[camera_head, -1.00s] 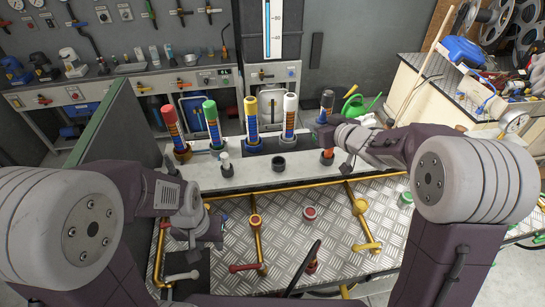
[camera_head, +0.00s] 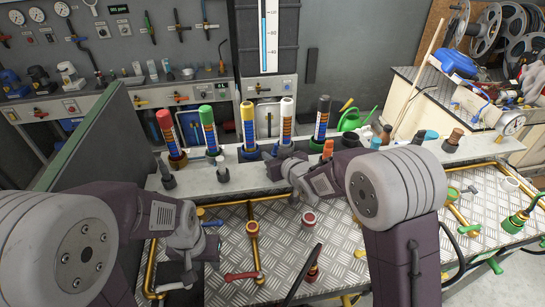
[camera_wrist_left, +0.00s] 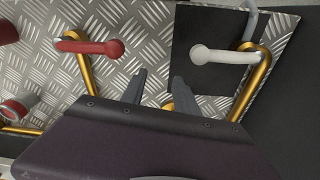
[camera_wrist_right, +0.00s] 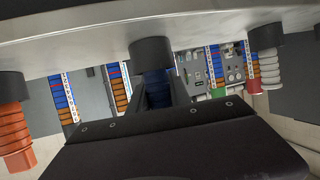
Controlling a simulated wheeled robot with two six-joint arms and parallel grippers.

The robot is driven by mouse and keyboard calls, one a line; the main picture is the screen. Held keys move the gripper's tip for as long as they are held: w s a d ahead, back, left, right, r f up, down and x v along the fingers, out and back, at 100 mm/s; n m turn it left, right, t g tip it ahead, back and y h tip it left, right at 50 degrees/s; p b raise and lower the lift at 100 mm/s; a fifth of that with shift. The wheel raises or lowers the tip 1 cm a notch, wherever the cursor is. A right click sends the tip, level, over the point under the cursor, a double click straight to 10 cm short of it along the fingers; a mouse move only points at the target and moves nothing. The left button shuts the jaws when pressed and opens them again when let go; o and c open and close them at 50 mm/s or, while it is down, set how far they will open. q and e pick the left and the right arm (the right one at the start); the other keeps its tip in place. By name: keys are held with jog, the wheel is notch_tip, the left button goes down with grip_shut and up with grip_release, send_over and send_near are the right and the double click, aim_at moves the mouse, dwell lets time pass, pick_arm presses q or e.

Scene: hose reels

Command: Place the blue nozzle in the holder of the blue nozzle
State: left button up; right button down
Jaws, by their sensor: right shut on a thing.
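The blue nozzle (camera_wrist_right: 157,88) is between the fingers of my right gripper (camera_wrist_right: 160,96) in the right wrist view, which looks upside down. Its end meets a dark cup-shaped holder (camera_wrist_right: 152,52) on the pale ledge; I cannot tell how deep it sits. In the head view my right gripper (camera_head: 281,167) is at the middle of the ledge, and the arm hides the nozzle and most of the holder. My left gripper (camera_head: 212,243) is open and empty over the metal plate; its parted fingers show in the left wrist view (camera_wrist_left: 158,84).
Several colour-topped tubes (camera_head: 208,125) stand behind. Gold pipes (camera_head: 253,235) with a red valve handle (camera_head: 242,276) cross the plate below.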

pick_arm(q)
jog(key=shift+w, duration=0.1)
pick_arm(e)
jog(key=shift+w+f, duration=0.1)
jog(key=shift+f, duration=0.05)
pick_arm(q)
jog(key=shift+s+f, duration=0.15)
jog(key=shift+s, duration=0.05)
pick_arm(e)
jog(key=shift+s, duration=0.2)
jog(key=c, duration=1.6)
grip_release()
jog(key=shift+f, duration=0.1)
pick_arm(q)
jog(key=shift+w, duration=0.1)
pick_arm(e)
jog(key=o, duration=0.4)
jog(key=shift+w, duration=0.1)
